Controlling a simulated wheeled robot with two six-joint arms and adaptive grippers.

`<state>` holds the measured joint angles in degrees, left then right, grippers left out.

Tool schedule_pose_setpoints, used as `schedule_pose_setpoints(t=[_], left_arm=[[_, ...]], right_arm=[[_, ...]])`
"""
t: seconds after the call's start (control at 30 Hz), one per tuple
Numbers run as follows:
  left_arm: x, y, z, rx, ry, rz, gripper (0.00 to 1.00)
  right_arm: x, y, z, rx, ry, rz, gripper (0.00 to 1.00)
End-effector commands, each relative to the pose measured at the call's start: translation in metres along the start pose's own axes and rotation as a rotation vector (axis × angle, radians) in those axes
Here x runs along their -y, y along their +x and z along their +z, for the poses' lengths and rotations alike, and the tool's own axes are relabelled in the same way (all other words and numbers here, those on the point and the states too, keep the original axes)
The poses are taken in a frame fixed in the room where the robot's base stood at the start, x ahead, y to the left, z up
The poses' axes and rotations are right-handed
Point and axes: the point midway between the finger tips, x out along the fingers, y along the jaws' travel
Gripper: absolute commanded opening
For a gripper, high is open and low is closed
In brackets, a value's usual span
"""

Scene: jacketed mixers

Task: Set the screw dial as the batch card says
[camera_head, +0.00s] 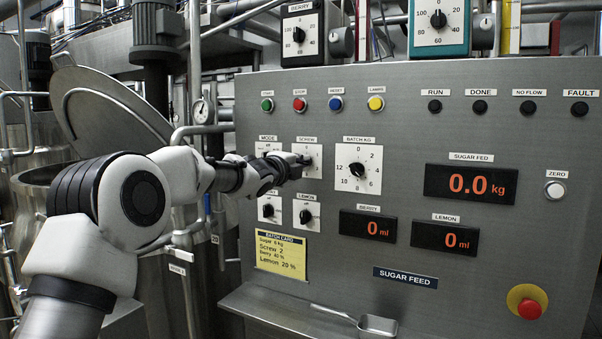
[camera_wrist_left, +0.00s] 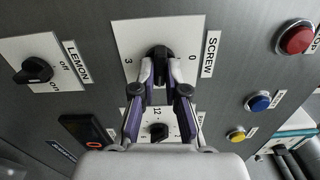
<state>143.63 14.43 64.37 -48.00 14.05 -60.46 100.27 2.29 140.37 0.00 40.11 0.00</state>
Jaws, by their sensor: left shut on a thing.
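The batch card (camera_head: 281,254) is a yellow sheet on the panel; it reads Sugar 6 kg, Screw 2, Berry 40 %, Lemon 20 %. The screw dial (camera_head: 314,167) is a white plate with a black knob, mostly hidden by my left gripper (camera_head: 299,160) in the head view. In the left wrist view the screw dial's plate (camera_wrist_left: 185,38) shows the numbers 3 and 0, and my left gripper (camera_wrist_left: 160,76) is shut on its black knob (camera_wrist_left: 159,56), one finger on each side. I cannot tell which number the knob points to. My right gripper is out of view.
The batch kg dial (camera_head: 371,153) sits just right of the screw dial. Lemon (camera_head: 306,215) and berry (camera_head: 268,208) switches lie below. The sugar display (camera_head: 470,184) reads 0.0 kg. A metal scoop (camera_head: 376,324) lies on the ledge; a red emergency button (camera_head: 528,305) is lower right.

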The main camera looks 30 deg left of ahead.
Motion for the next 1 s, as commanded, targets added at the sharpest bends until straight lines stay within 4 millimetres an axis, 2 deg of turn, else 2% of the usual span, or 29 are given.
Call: schedule_pose_setpoints(t=[0.1, 0.5, 1.0], left_arm=[[-0.004, 0.0, -0.001, 0.0, 0.105, 0.001, 0.0], [-0.004, 0.0, -0.001, -0.001, 0.36, 0.002, 0.0], [-0.004, 0.001, -0.001, -0.002, 0.424, 0.004, 0.0]], right_arm=[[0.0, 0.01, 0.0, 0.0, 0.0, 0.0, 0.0], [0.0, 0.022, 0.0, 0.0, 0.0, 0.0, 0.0], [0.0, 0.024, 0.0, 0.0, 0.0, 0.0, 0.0]])
